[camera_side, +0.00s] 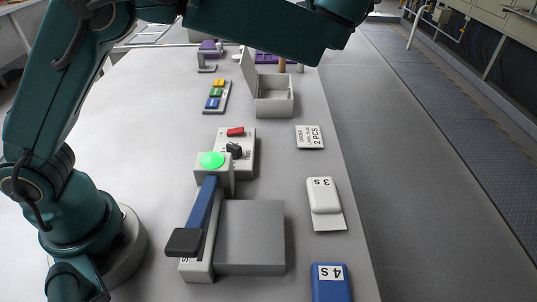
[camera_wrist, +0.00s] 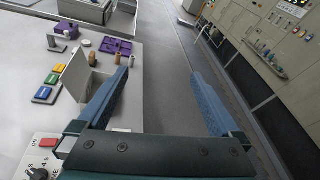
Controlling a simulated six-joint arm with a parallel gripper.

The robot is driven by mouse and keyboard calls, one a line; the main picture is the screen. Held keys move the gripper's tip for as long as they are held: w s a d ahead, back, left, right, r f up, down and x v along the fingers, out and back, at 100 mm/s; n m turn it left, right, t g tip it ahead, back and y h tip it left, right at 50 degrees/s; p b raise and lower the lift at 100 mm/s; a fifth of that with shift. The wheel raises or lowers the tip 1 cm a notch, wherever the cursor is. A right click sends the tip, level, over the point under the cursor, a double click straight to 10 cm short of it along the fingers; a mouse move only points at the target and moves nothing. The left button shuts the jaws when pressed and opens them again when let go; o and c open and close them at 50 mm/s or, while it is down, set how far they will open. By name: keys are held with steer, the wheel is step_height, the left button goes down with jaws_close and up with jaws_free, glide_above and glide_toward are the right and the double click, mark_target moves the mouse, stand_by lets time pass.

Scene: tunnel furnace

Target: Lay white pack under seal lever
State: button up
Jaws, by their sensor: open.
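The white pack (camera_side: 323,190), marked "3 S", lies on a pale card at the right side of the bench in the side view. The seal lever (camera_side: 203,208) is a blue bar with a black handle (camera_side: 184,242) over a narrow light base. A grey block (camera_side: 251,237) stands right of it, with a bare top. A green light (camera_side: 212,160) glows at the lever's far end. My gripper (camera_wrist: 163,70) is open and empty in the wrist view, high above the bench's right edge. It is outside the side view. The pack and lever are outside the wrist view.
A blue pack (camera_side: 330,284) marked "4 S" lies nearest the camera. A "2 PCS" card (camera_side: 310,137), a dial box (camera_side: 247,160), an open-lidded box (camera_side: 273,106) and coloured buttons (camera_side: 215,92) stand farther back. The bench's right edge drops to the floor.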

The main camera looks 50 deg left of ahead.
steer(key=s+d+f+n+g+y, duration=0.1)
steer(key=s+d+f+g, duration=0.15)
steer(key=f, duration=0.45)
steer(key=s+d+f+n+g, duration=0.1)
steer(key=s+d+f+n, duration=0.15)
steer(key=f, duration=0.45)
steer(key=m, duration=0.4)
glide_toward(322, 182)
steer(key=shift+y, duration=0.3)
steer(key=x, duration=0.5)
steer(key=shift+f, duration=0.2)
steer(key=shift+x, duration=2.4)
steer(key=shift+d, duration=0.1)
steer(key=shift+c, duration=0.3)
steer(key=c, duration=1.5)
